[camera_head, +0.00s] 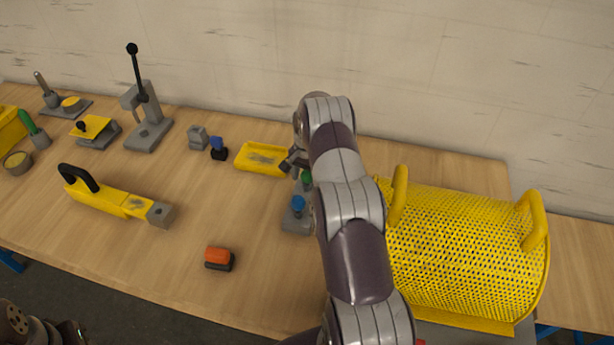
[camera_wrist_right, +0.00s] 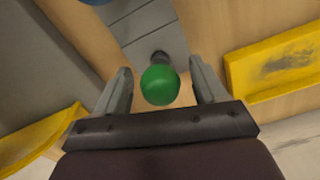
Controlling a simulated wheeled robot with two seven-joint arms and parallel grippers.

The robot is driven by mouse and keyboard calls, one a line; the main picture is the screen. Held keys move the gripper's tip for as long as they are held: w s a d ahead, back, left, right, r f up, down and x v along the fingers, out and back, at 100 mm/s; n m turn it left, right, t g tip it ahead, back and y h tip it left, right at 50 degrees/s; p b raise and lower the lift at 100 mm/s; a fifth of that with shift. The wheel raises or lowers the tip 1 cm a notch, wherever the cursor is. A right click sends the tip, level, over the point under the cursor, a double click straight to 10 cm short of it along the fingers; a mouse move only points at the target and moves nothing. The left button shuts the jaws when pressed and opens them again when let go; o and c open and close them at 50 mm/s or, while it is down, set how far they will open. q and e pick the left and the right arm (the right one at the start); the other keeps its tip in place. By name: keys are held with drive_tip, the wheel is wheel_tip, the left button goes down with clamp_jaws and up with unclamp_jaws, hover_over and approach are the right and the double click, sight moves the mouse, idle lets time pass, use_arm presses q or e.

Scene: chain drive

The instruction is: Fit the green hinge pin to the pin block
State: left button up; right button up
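The green hinge pin (camera_head: 307,179) shows its round green head beside my right gripper in the head view. In the right wrist view the green head (camera_wrist_right: 160,86) is between the two fingers of my right gripper (camera_wrist_right: 160,78), with a gap on each side. The gripper is open around it. The grey pin block (camera_head: 297,224) lies under the blue-headed pin (camera_head: 298,203). The grey block (camera_wrist_right: 150,30) runs up from the green head, with a dark round spot at its end. How deep the pin sits is hidden.
A yellow tray (camera_head: 246,162) lies left of my right gripper. A large yellow perforated guard (camera_head: 465,250) stands right of my arm. An orange-and-black part (camera_head: 219,258) and a yellow bar with a black handle (camera_head: 115,202) lie to the left. Wood is clear between them.

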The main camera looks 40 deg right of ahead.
drive_tip(key=shift+r, duration=0.1)
wheel_tip(320, 180, up, 8)
drive_tip(key=shift+f+b, duration=0.25)
drive_tip(key=shift+b, duration=0.85)
wheel_tip(320, 180, up, 5)
drive_tip(key=p, duration=0.3)
drive_tip(key=shift+p, duration=0.35)
